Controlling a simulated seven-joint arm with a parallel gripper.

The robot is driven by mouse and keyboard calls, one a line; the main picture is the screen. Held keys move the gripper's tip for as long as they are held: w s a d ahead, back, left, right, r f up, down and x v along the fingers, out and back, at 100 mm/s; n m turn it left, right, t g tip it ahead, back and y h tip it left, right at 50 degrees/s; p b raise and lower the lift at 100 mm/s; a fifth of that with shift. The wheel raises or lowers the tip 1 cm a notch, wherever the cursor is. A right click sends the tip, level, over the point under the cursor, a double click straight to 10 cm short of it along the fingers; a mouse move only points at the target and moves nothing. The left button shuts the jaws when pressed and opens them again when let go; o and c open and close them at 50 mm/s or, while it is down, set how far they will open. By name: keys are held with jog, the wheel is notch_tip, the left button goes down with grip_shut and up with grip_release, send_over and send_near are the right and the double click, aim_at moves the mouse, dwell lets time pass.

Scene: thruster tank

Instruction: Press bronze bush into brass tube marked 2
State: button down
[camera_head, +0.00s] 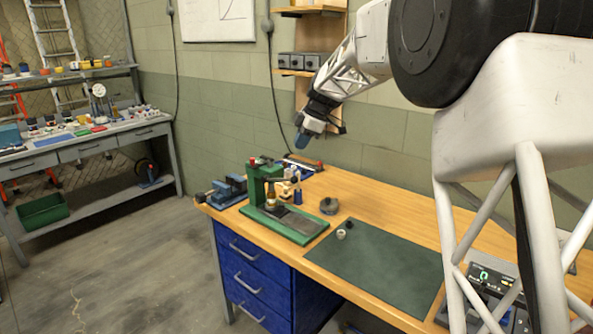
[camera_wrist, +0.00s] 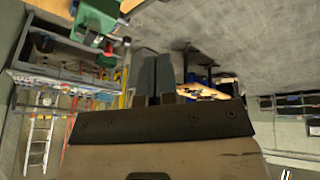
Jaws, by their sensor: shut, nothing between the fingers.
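My gripper (camera_head: 301,141) is high above the back of the workbench, behind the green press, pointing down and to the left. Its two grey-blue fingers show side by side in the wrist view (camera_wrist: 154,75), shut with nothing held. A green press (camera_head: 256,186) stands on the bench top. A small brass-coloured piece (camera_head: 271,203) is under its ram; I cannot tell if it is a tube or read a mark. I cannot tell which is the bronze bush.
A blue vise (camera_head: 229,189) is left of the press. Tan and blue items (camera_head: 297,195) stand close behind it. A dark round object (camera_head: 328,206) lies right of it. The mat's middle is clear. Shelves (camera_head: 298,73) hang on the wall near my arm.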

jog(key=shift+w+d+r+n+g+h, duration=0.1)
jog(key=shift+d+r+n+g+h, duration=0.25)
jog(key=shift+r+n, duration=0.65)
jog(key=shift+w+d+r+n+g+h, duration=0.15)
jog(key=shift+r+n+h, duration=0.3)
jog(key=shift+n, duration=1.1)
jog(key=shift+w+d+r+n+g+h, duration=0.1)
jog(key=shift+d+r+n+h, duration=0.25)
jog(key=shift+r+n, duration=0.65)
jog(key=shift+a+f+n, duration=0.15)
jog(key=shift+f+n, duration=0.1)
jog(key=shift+f, duration=0.15)
jog(key=x, duration=1.3)
jog(key=shift+f, duration=0.4)
jog(key=shift+d+x, duration=0.2)
jog(key=shift+x, duration=0.75)
jog(key=shift+s+d+f, duration=0.1)
jog(key=shift+s+f, duration=0.05)
jog(key=shift+f, duration=0.05)
jog(key=shift+r, duration=0.1)
jog(key=v, duration=1.5)
jog(key=shift+s, duration=0.2)
